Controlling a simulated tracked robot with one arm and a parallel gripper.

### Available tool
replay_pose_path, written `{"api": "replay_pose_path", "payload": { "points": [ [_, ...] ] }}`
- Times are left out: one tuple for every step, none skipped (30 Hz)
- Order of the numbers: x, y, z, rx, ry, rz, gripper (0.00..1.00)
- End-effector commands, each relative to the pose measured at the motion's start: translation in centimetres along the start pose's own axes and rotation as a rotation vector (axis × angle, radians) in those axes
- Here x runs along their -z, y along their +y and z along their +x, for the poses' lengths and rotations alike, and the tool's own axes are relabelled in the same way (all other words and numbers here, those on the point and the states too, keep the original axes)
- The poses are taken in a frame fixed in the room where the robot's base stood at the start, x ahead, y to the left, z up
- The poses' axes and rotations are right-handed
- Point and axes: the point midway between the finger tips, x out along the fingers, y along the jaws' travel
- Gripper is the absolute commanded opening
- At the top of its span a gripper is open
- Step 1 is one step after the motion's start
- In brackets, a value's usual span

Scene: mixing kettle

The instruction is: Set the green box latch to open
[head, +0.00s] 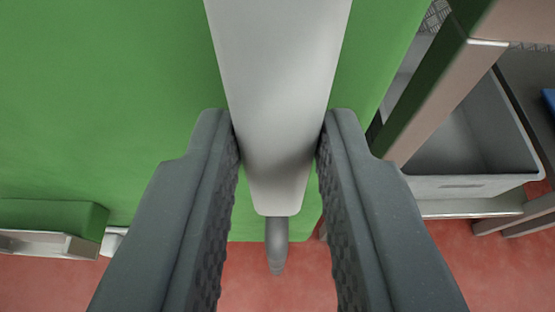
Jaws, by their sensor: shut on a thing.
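The green box (110,100) fills the upper left and middle of the view. A light grey tapered latch handle (279,90) lies in front of its green face and runs down from the top edge. A darker grey rounded tip (276,245) sticks out below its lower end. My gripper (278,165) has its two dark, ribbed fingers on either side of the handle, shut on it near its lower end. The upper end of the latch is out of view.
At the right, a grey bin (465,150) stands on a rack with pale beams (440,105). A green ledge with a metal bracket (45,243) is at the lower left. The red floor (250,285) shows below. A small blue thing (549,100) is at the right edge.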

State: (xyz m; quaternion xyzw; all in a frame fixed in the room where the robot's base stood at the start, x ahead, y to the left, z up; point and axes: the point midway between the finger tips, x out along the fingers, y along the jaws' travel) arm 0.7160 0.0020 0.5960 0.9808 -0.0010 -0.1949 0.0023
Motion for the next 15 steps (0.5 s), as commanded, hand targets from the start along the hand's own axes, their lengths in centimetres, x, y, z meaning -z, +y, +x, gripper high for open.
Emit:
{"api": "replay_pose_path", "payload": {
  "points": [
    [-0.38,0.11,-0.07,-0.004,-0.008,-0.004,0.0],
    [-0.38,0.1,-0.06,-0.005,-0.008,-0.006,0.0],
    [-0.37,0.1,-0.06,-0.006,-0.008,-0.008,0.0],
    [-0.37,0.1,-0.06,-0.006,-0.008,-0.009,0.0],
    [-0.37,0.1,-0.07,-0.006,-0.008,-0.01,0.0],
    [-0.37,0.1,-0.07,-0.007,-0.008,-0.01,0.0],
    [-0.37,0.1,-0.07,-0.007,-0.008,-0.01,0.0],
    [-0.37,0.1,-0.07,-0.007,-0.008,-0.01,0.0],
    [-0.37,0.1,-0.07,-0.006,-0.008,-0.01,0.0],
    [-0.36,0.09,-0.06,-0.006,-0.007,-0.01,0.0],
    [-0.36,0.09,-0.06,-0.006,-0.007,-0.01,0.0],
    [-0.36,0.09,-0.06,-0.006,-0.007,-0.01,0.0],
    [-0.36,0.08,-0.06,-0.006,-0.007,-0.01,0.0],
    [-0.36,0.08,-0.06,-0.006,-0.007,-0.01,0.0],
    [-0.35,0.08,-0.06,-0.006,-0.007,-0.01,0.33]
  ]
}}
